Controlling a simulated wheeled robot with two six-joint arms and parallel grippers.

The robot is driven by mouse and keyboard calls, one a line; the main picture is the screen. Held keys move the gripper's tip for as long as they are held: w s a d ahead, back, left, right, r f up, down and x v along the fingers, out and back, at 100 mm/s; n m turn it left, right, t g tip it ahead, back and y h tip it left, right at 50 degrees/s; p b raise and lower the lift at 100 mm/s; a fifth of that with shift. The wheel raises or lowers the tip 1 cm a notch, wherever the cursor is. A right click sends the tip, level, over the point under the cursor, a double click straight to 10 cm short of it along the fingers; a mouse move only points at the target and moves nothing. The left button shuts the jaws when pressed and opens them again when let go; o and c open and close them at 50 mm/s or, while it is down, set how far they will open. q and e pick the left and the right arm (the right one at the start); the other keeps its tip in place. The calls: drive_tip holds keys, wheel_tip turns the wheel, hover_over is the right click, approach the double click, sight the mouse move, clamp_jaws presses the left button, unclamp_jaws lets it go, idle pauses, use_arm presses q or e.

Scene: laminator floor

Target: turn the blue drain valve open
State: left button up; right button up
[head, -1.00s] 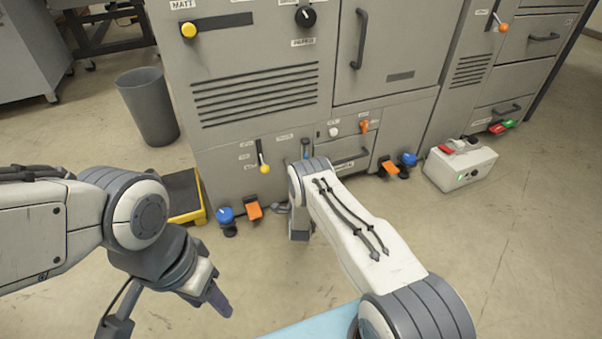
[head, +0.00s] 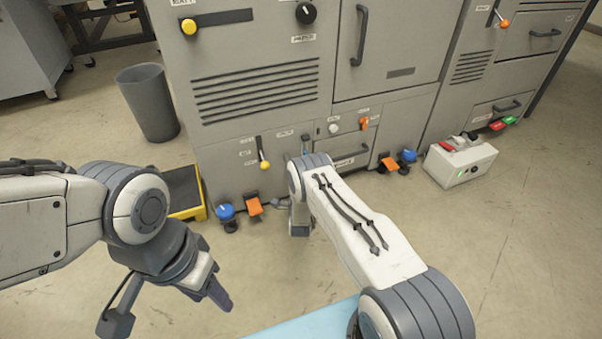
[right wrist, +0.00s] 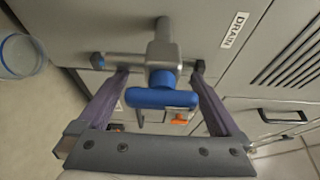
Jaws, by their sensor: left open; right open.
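The blue drain valve handle (right wrist: 150,98) shows in the right wrist view as a bar on a grey metal pipe (right wrist: 162,45), beside a DRAIN label (right wrist: 234,30). My right gripper (right wrist: 160,69) is open, with one finger on each side of the valve. I see no finger clearly closed on the handle. My left gripper (head: 220,293) is open and empty, low over the floor at the left, well away from the machine.
A yellow-edged step (head: 186,191) and a grey bin (head: 147,103) are at the left. A white control box (head: 460,164) sits on the floor at the right.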

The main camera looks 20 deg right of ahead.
drive_tip(key=p+v, duration=0.4)
drive_tip(key=v, duration=0.6)
drive_tip(key=shift+s+p, duration=0.25)
drive_tip(key=shift+p, duration=0.15)
